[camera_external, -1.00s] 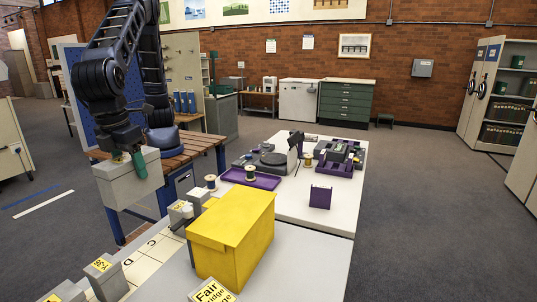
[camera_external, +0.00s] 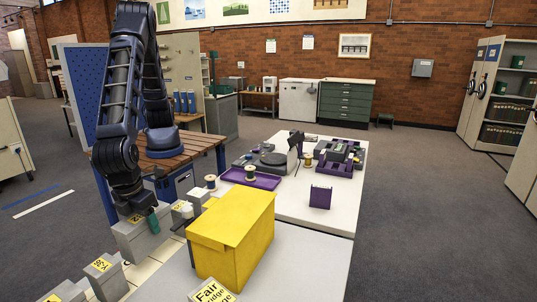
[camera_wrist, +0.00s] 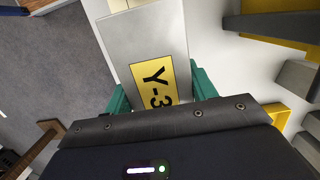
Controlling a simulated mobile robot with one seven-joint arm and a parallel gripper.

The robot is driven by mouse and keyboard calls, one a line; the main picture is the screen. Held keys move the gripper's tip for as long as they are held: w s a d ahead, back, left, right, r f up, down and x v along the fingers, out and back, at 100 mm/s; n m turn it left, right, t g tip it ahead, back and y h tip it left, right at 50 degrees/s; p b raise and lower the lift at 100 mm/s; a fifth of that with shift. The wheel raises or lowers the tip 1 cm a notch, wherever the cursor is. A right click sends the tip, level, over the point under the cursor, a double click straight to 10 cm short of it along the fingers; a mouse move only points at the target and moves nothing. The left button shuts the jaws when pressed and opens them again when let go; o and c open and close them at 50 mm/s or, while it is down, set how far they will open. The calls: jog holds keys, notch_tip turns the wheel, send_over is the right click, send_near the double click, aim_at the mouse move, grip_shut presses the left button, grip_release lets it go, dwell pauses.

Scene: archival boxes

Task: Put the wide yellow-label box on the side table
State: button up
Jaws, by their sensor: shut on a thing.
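A wide grey box (camera_external: 140,243) with a yellow label is at the left edge of the near white table in the external view. My gripper (camera_external: 143,216) is above it, with its green fingers shut on the box. In the wrist view, the box (camera_wrist: 125,38) is between the two green fingers (camera_wrist: 160,95), and its yellow label reads "Y-3", the rest hidden by my gripper. I cannot tell whether the box's underside touches the surface. A wooden-topped table with a blue frame (camera_external: 206,139) stands behind it; I cannot tell if that is the side table.
A large yellow box (camera_external: 236,235) stands right of the held box. Smaller grey boxes with yellow labels stand nearby, one at the front left (camera_external: 104,280) and one just behind (camera_external: 181,212). A purple tray (camera_external: 265,180) and spools lie farther back. Open floor lies left.

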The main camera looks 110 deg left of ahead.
aim_at(148, 236)
jog(key=shift+f, duration=2.55)
jog(key=shift+f, duration=0.1)
jog(key=o, duration=1.3)
jog(key=r, duration=0.4)
jog(key=d+r, duration=0.1)
jog(key=r, duration=0.7)
jog(key=shift+d, duration=0.4)
